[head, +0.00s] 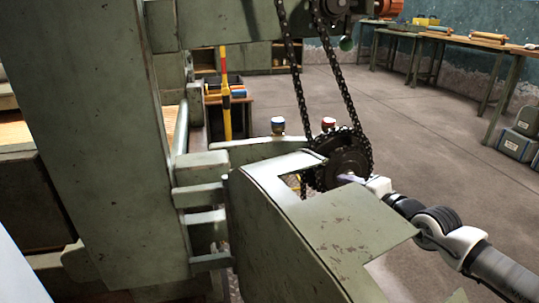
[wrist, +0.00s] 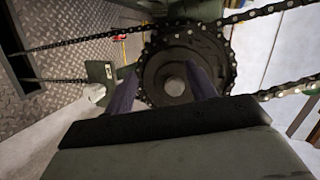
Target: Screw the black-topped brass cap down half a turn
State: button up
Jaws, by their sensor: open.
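Two small brass caps stand on a green ledge behind the sprocket in the head view. I cannot make out a black-topped cap in either view. My gripper (head: 347,178) reaches in from the right, beside the dark chain sprocket (head: 348,164). In the wrist view my gripper (wrist: 162,74) is open. Its two fingers stand apart in front of the sprocket (wrist: 160,65), with the round hub between them. Nothing shows held. I cannot tell whether the fingers touch the sprocket.
A chain (head: 296,90) runs up from the sprocket. A green sheet-metal guard (head: 350,235) lies in front of it, and a large green machine column (head: 90,130) fills the left. Workbenches (head: 440,37) line the back wall. Open floor (head: 440,130) lies to the right.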

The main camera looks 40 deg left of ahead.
jog(key=s+a+r+m+g+y+p, duration=0.45)
jog(key=m+g+p, duration=0.4)
jog(key=m, duration=0.45)
jog(key=shift+y, duration=0.35)
jog(key=a, duration=0.4)
jog(key=s+a, duration=0.1)
jog(key=a, duration=0.4)
jog(key=s+a, duration=0.1)
jog(key=a, duration=0.3)
jog(key=shift+a+f, duration=0.15)
jog(key=shift+a, duration=0.15)
jog(key=c, duration=1)
jog(key=shift+t, duration=0.25)
jog(key=shift+f, duration=0.1)
